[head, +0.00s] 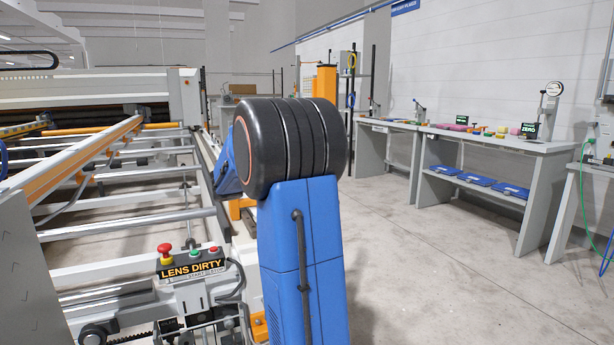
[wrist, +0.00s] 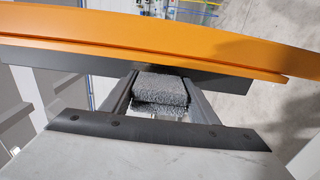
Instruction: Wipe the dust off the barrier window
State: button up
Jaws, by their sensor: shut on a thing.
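My gripper (wrist: 161,82) is shut on a grey, speckled, sponge-like pad (wrist: 160,95) in the wrist view. An orange housing (wrist: 150,42) with a dark strip (wrist: 60,78) along its lower edge crosses just beyond the fingertips. The pad's far end is close to the dark strip; I cannot tell whether they touch. I cannot make out the barrier window or any dust on it for certain. In the head view my own blue arm hides the gripper and pad. A sign there reads "LENS DIRTY" (head: 193,267).
The gantry frame with metal rollers (head: 130,230) and an orange rail (head: 90,160) fills the left. A red button (head: 165,250) sits above the sign. Grey workbenches (head: 485,139) with blue trays (head: 478,178) stand along the right wall. The floor (head: 430,260) before them is clear.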

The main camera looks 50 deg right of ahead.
jog(key=shift+s+a, duration=0.5)
jog(key=shift+s, duration=0.35)
dwell(0.3)
jog(key=shift+r, duration=0.1)
notch_tip(320, 180, up, 4)
jog(key=shift+f, duration=0.1)
dwell(0.5)
jog(key=shift+f, duration=0.1)
jog(key=shift+f, duration=1.95)
jog(key=w+d, duration=0.3)
jog(key=w, duration=0.2)
jog(key=shift+w, duration=0.15)
